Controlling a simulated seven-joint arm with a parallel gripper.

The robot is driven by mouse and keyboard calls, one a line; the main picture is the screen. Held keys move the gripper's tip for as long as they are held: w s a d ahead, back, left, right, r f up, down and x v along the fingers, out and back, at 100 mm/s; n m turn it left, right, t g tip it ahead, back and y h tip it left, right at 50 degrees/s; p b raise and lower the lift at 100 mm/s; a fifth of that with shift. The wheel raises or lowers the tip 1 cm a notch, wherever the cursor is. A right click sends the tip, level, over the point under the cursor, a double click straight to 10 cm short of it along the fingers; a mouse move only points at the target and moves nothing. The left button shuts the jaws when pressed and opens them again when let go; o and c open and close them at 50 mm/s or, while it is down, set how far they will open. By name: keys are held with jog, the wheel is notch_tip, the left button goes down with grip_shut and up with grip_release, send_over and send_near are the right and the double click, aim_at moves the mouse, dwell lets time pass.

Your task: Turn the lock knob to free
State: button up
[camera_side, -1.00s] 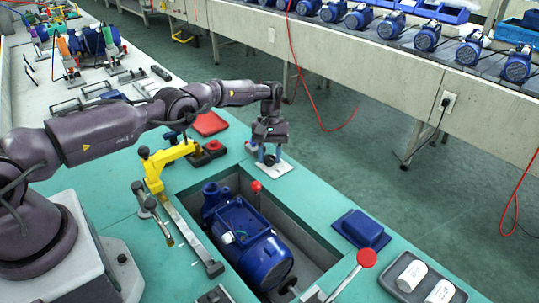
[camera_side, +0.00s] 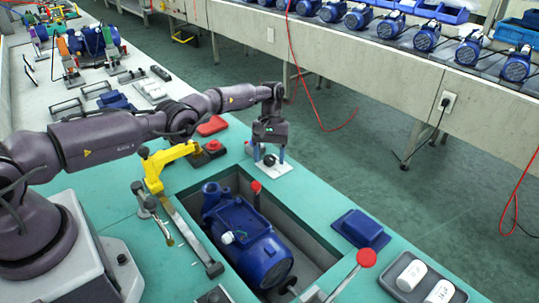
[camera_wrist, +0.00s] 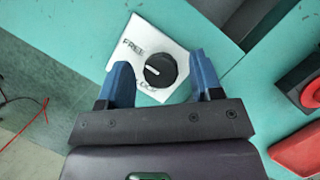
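The lock knob (camera_side: 270,160) is a round black dial on a white plate (camera_side: 273,169) at the bench's far edge. In the wrist view the knob (camera_wrist: 160,70) has a white pointer line aimed left, between the printed words FREE at upper left and LOCK below. My gripper (camera_side: 269,155) is above the plate, its blue fingers spread either side of the knob. In the wrist view my gripper (camera_wrist: 163,72) is open and empty, with clear gaps between fingers and knob.
A blue pump (camera_side: 245,240) lies in a recess in the green bench. A yellow clamp arm (camera_side: 170,160), a red-knobbed lever (camera_side: 366,258) and a blue block (camera_side: 361,229) stand around it. A red item (camera_wrist: 297,150) is at the right in the wrist view.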

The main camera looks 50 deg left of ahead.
jog(key=shift+n, duration=0.4)
jog(key=n+t, duration=0.1)
jog(key=n, duration=0.2)
jog(key=shift+h, duration=0.4)
jog(key=n+t, duration=0.2)
jog(key=n, duration=0.3)
jog(key=shift+s+a, duration=0.1)
jog(key=shift+s, duration=0.05)
jog(key=n+t, duration=0.2)
jog(key=n, duration=0.3)
jog(key=n+t, duration=0.1)
jog(key=n, duration=0.2)
jog(key=shift+s+n+y, duration=0.1)
jog(key=shift+n+y, duration=0.2)
jog(key=v, duration=1.3)
jog(key=s+d+r+m, duration=0.2)
jog(key=s+r+m, duration=0.1)
jog(key=s+m, duration=0.2)
jog(key=s+d+r+m+g, duration=0.1)
jog(key=s+d+r+m, duration=0.2)
jog(key=s+m, duration=0.3)
jog(key=s+d+r+m+y, duration=0.1)
jog(key=s+d+r+m, duration=0.2)
jog(key=s+r+m, duration=0.2)
jog(key=shift+s+r+m+g, duration=0.25)
jog(key=shift+m+g, duration=0.15)
jog(key=shift+m, duration=0.5)
